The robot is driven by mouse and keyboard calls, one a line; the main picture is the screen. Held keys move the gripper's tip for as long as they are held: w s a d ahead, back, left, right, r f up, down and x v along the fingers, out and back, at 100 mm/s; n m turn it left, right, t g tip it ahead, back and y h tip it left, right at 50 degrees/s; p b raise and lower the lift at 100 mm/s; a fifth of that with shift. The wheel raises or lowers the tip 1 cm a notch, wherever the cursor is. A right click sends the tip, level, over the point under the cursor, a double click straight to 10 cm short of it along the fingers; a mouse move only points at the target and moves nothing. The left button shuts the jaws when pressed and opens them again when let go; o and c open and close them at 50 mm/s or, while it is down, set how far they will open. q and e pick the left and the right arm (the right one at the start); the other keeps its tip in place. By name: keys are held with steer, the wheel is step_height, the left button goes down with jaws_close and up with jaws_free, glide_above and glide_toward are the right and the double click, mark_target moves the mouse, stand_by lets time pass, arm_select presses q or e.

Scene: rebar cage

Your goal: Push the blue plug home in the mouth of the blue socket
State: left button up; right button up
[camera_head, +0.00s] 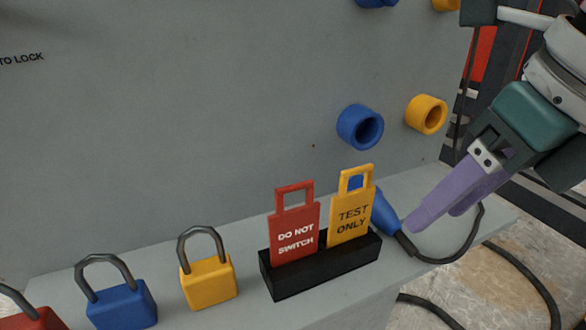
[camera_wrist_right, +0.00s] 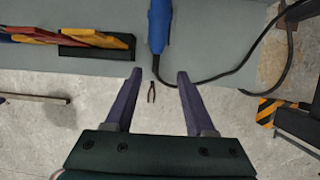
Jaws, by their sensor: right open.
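The blue plug (camera_head: 384,212) is on the grey shelf just right of the yellow tag, which hides part of it. A black cable runs from its near end. In the right wrist view the plug (camera_wrist_right: 159,25) is at the top, ahead of the fingers. The blue socket (camera_head: 360,127) sticks out of the grey panel above the plug, its round mouth empty. My right gripper (camera_head: 440,208) has purple fingers, open and empty, close to the plug's cable end. In the wrist view the gripper (camera_wrist_right: 158,74) is roughly lined up with the plug. My left gripper is not in view.
A yellow socket (camera_head: 426,114) is right of the blue one. A black holder (camera_head: 325,266) carries a red tag (camera_head: 295,232) and a yellow tag (camera_head: 351,219). Several padlocks, including a yellow one (camera_head: 209,284), stand to the left. The cable (camera_head: 450,258) loops over the shelf edge.

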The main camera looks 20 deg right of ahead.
mark_target(404, 235)
steer(key=x, duration=0.1)
steer(key=b+x, duration=0.2)
steer(key=x, duration=0.1)
steer(key=shift+a, duration=0.35)
steer(key=shift+w+f+b, duration=0.3)
steer(key=shift+f, duration=0.15)
steer(key=shift+c, duration=0.5)
jaws_close()
